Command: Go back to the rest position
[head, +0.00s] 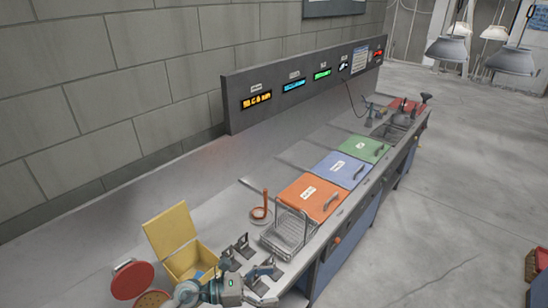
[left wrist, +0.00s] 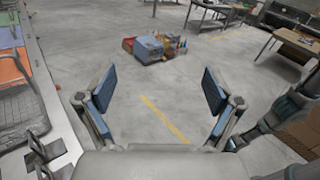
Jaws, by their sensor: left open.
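My left gripper (head: 268,283) is at the bottom of the head view, by the near front edge of the counter (head: 215,214). In the left wrist view its two blue-padded fingers (left wrist: 158,88) are spread wide apart with nothing between them. Bare floor shows beyond the fingers. The gripper appears clear of the counter items, with the wire basket (head: 289,234) and small dark metal brackets (head: 240,246) close by. My right gripper is not seen in the head view; a dark arm part shows at the right of the left wrist view.
An open yellow box (head: 170,232), a red round lid (head: 132,280) and a copper-coloured stand (head: 262,208) are on the counter. Orange (head: 310,197), blue (head: 341,168) and green (head: 364,148) lids follow farther along. Hanging hoods (head: 512,59) are at far right. The floor (head: 450,190) alongside is largely clear.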

